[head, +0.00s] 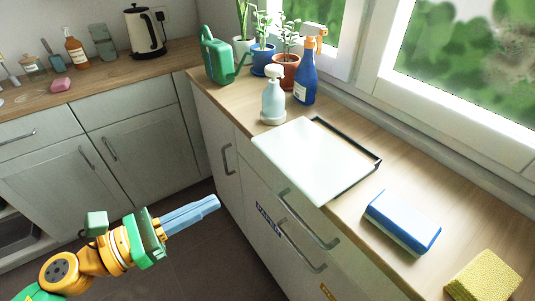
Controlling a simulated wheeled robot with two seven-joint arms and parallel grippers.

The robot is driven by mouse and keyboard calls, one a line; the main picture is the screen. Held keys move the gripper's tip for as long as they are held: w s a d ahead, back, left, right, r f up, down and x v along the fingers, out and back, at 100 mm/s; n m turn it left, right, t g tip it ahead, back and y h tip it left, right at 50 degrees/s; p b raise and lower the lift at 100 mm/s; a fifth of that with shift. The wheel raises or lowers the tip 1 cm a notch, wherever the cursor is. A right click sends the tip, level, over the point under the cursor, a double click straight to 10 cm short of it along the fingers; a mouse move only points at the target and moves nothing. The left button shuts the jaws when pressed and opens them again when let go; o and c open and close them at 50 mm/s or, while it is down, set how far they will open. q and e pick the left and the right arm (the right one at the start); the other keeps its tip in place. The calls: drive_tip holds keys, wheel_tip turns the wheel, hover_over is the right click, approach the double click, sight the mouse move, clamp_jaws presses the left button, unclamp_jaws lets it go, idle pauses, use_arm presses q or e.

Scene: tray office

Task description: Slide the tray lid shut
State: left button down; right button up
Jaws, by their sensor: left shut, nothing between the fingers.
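The tray (349,138) lies on the wooden counter under the window, and its black rim shows along the back and right sides. The pale, flat tray lid (310,158) covers most of it. The lid is offset toward the counter's front edge, with a narrow dark gap along the back right side. My left gripper (216,204) is shut and empty, its blue fingers together. It hangs in front of the cabinets, left of the lid and apart from it. My right gripper is out of view.
A white spray bottle (273,98) and a blue spray bottle (305,75) stand behind the lid. A blue box-like block (404,218) and a yellow sponge (483,277) lie to its right. A green watering can (219,58) and potted plants stand at the back.

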use_arm(q)
drive_tip(key=p, duration=0.7)
approach(282, 171)
drive_tip(key=x, duration=0.5)
drive_tip(key=shift+w+d+r, duration=0.15)
drive_tip(key=shift+w+d, duration=0.05)
drive_tip(key=shift+d, duration=0.05)
drive_tip(key=shift+w+d+f, duration=0.25)
drive_tip(key=shift+w+d, duration=0.15)
drive_tip(key=shift+d, duration=0.15)
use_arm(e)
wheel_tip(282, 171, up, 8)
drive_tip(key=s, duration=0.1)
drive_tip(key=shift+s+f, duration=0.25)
